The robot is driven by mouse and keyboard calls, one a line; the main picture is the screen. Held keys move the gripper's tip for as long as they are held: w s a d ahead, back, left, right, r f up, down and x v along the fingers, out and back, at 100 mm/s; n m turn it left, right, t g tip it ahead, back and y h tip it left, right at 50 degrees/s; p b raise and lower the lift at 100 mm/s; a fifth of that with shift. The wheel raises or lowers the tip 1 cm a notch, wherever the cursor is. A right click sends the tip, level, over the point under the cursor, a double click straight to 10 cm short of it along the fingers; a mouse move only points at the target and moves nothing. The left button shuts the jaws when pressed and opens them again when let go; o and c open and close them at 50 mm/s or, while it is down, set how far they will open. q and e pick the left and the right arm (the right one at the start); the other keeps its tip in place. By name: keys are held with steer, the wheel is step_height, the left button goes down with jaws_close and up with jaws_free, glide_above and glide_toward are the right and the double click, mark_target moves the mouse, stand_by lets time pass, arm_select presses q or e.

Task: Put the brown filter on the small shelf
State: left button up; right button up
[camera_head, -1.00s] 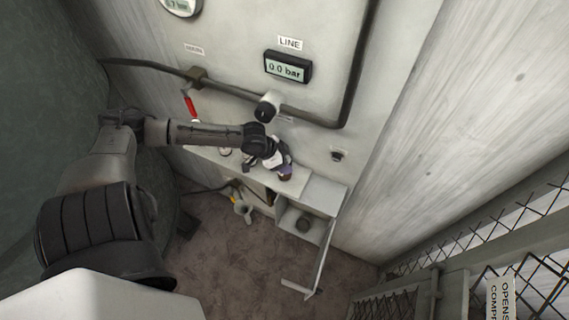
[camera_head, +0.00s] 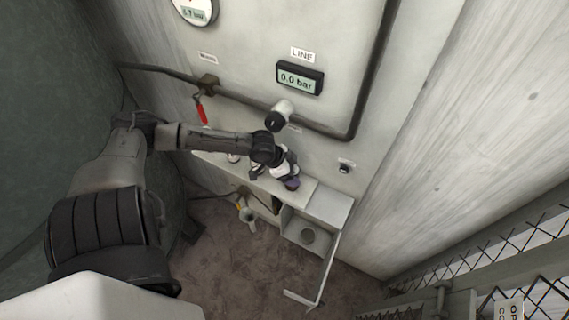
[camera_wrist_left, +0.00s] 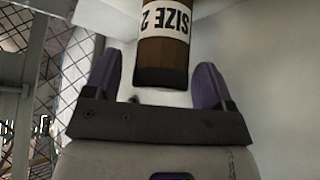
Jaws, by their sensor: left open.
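My left gripper (camera_head: 290,178) is open at the pale small shelf (camera_head: 306,193) along the wall in the head view. In the left wrist view, its two purple fingers (camera_wrist_left: 157,82) stand on either side of the brown filter (camera_wrist_left: 161,64), with a gap on each side. The filter is a dark brown cylinder with a white band reading "SIZE 2", upside down in this view. Its near end lies between the fingers. In the head view my gripper mostly hides the filter. Whether it rests on the shelf is not clear. My right gripper is not in view.
An open-fronted grey box (camera_head: 308,236) with its door swung out is right of the shelf. A funnel-like thing (camera_head: 246,212) is below. Carpet floor is clear in front.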

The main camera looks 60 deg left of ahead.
arm_select(q)
steer(key=shift+s+a+r, duration=0.15)
steer(key=shift+s+r, duration=0.1)
steer(key=shift+r, duration=0.15)
steer(key=shift+p+v, duration=3.05)
steer(key=shift+v, duration=2.35)
steer(key=s+d+f+g, duration=0.2)
steer(key=s+d+f, duration=0.5)
steer(key=s+d, duration=0.25)
steer(key=s+d+r+n+y, duration=0.1)
steer(key=d, duration=0.7)
steer(key=s+d+r+n+y, duration=0.1)
steer(key=d+r, duration=0.1)
steer(key=d, duration=0.6)
steer(key=shift+d+r+g, duration=0.3)
steer(key=shift+d, duration=0.05)
